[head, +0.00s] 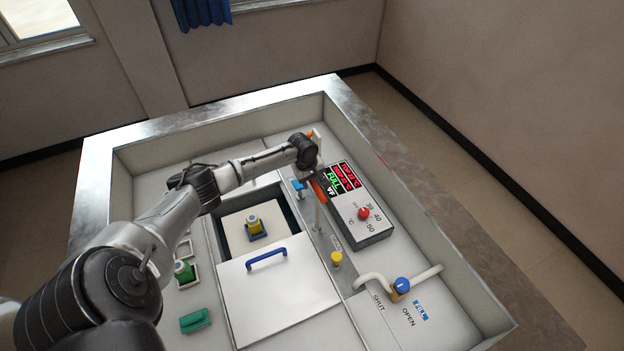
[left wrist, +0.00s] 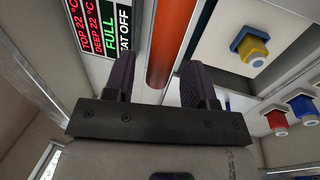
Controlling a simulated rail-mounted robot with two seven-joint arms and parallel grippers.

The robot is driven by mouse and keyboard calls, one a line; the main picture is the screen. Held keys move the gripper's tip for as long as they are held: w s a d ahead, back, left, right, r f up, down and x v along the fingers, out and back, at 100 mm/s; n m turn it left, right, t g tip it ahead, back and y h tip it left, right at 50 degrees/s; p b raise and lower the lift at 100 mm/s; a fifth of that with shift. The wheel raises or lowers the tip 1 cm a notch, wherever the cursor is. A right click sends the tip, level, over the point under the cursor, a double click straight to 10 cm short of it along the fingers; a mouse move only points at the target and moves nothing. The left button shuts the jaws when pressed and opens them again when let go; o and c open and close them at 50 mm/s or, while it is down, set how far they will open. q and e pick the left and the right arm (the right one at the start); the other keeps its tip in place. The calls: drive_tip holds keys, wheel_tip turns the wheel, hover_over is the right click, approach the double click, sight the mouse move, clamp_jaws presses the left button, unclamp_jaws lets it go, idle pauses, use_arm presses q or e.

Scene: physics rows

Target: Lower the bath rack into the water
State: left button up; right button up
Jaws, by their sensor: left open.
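The bath rack appears to be the pale square platform (head: 238,238) in the dark bath opening; a yellow-capped vial in a blue holder (head: 255,226) stands on it. Both also show at upper right in the left wrist view, the platform (left wrist: 215,40) and the yellow vial (left wrist: 252,47). I cannot tell the water level. An orange-red bar (left wrist: 166,42) runs beyond and between my left fingers; it also shows in the head view (head: 319,188). My left gripper (left wrist: 160,72) is open at this bar, with no visible grip on it. My right gripper is out of view.
A white lid (head: 280,285) with a blue handle (head: 267,258) covers the bath's near part. A control box (head: 362,218) with a red knob reads FULL and HEAT OFF. A pipe with a blue valve (head: 402,285), a green vial (head: 184,271) and a green block (head: 195,320) stand nearby.

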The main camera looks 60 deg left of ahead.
use_arm(q)
drive_tip(key=shift+c, duration=0.5)
clamp_jaws()
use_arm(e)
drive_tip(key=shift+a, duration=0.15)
